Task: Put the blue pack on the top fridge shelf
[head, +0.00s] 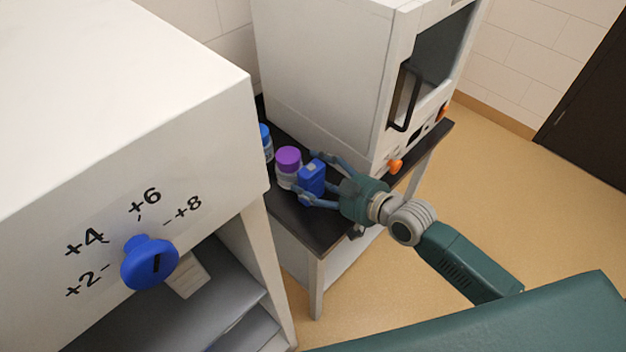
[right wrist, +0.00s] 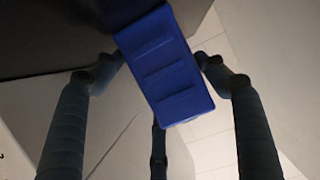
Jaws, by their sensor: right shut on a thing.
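The blue pack (head: 312,178) is between the fingers of my right gripper (head: 311,180), over the dark tabletop in the head view. In the right wrist view the blue pack (right wrist: 165,65) shows its ribbed face, slightly tilted, with the right gripper's fingers (right wrist: 160,68) on both sides of it. The fridge (head: 120,110) is the white cabinet at the left, with a blue dial (head: 149,262) and numbers on its front. Its front is open below the dial, and grey shelves (head: 215,290) show inside. My left gripper is not in view.
A purple-lidded jar (head: 288,165) stands close beside the pack, and a blue-capped bottle (head: 265,140) stands behind it. A white oven-like machine (head: 335,75) with orange knobs stands on the dark table (head: 318,232). The fridge's side wall stands close to the table's left end. Open floor (head: 540,215) lies at the right.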

